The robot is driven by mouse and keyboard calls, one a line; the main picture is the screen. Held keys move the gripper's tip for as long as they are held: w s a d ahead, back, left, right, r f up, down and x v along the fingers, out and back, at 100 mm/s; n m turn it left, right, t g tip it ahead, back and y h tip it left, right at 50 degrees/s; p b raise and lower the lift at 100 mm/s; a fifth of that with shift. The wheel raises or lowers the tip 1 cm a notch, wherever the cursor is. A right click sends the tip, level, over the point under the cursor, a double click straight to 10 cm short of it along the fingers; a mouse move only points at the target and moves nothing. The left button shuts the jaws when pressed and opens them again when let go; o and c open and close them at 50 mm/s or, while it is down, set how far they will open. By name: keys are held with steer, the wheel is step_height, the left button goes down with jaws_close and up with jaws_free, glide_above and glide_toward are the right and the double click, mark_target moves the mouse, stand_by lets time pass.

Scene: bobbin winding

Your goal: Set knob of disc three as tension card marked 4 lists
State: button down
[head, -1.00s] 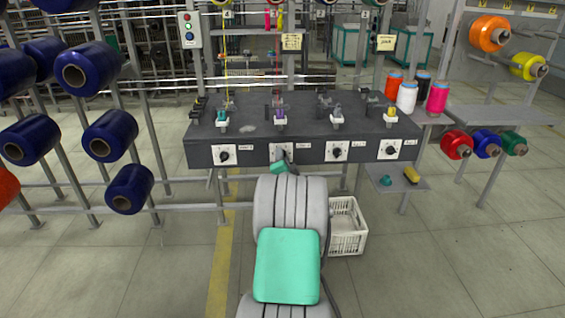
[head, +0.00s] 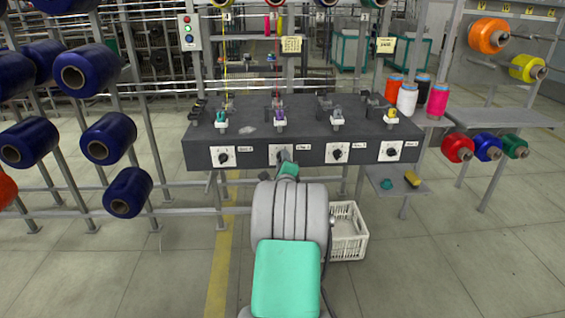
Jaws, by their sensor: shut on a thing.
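A dark bench (head: 262,128) carries a row of tension discs, with white dial plates and black knobs along its front face. My gripper (head: 284,155) is at the second dial plate (head: 275,157) from the left, shut on its knob, which my gripper largely hides along with its pointer. The other knobs show: the far left knob (head: 223,157), the third knob (head: 337,154) and the far right knob (head: 390,152). Two yellowish cards, a left card (head: 291,45) and a right card (head: 385,46), hang above the bench. Their writing is too small to read.
Blue spools (head: 88,69) crowd a rack on the left. Thread cones (head: 407,97) stand at the bench's right end, above a small shelf (head: 399,185) holding a yellow item. A white crate (head: 347,236) stands on the floor right of my arm. A button box (head: 188,32) is at upper left.

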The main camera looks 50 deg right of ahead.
steer(key=shift+m, duration=0.6)
steer(key=c, duration=1)
jaws_free()
steer(key=shift+c, duration=0.2)
steer(key=v, duration=0.7)
steer(key=shift+s+a+p, duration=0.25)
steer(key=shift+s+p, duration=0.05)
steer(key=shift+p, duration=0.1)
